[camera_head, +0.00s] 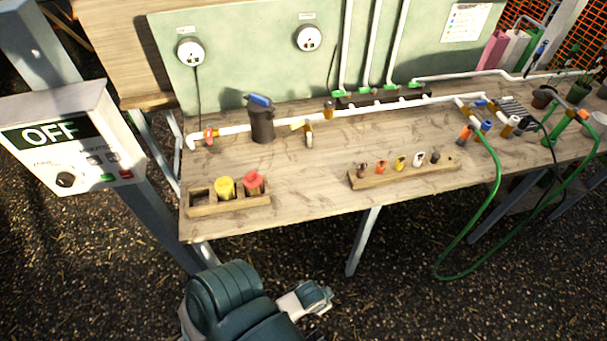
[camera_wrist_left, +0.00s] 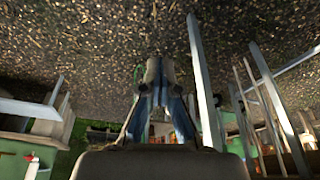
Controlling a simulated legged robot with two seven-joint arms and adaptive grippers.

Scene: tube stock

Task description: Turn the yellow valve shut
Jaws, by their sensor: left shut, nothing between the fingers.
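My left gripper (camera_head: 318,297) is below and in front of the bench's front edge, well apart from the valve. It is shut and empty. Its fingers (camera_wrist_left: 160,75) also show in the left wrist view, with gravel ground behind them; I cannot make out the valve there. My right gripper is in neither view.
The wooden bench (camera_head: 300,195) carries a tray (camera_head: 230,206) with yellow and red knobs, a rack (camera_head: 405,175) of small coloured pieces, and a dark filter (camera_head: 262,122). A control box (camera_head: 70,140) reading OFF stands left. A green hose (camera_head: 480,215) hangs right.

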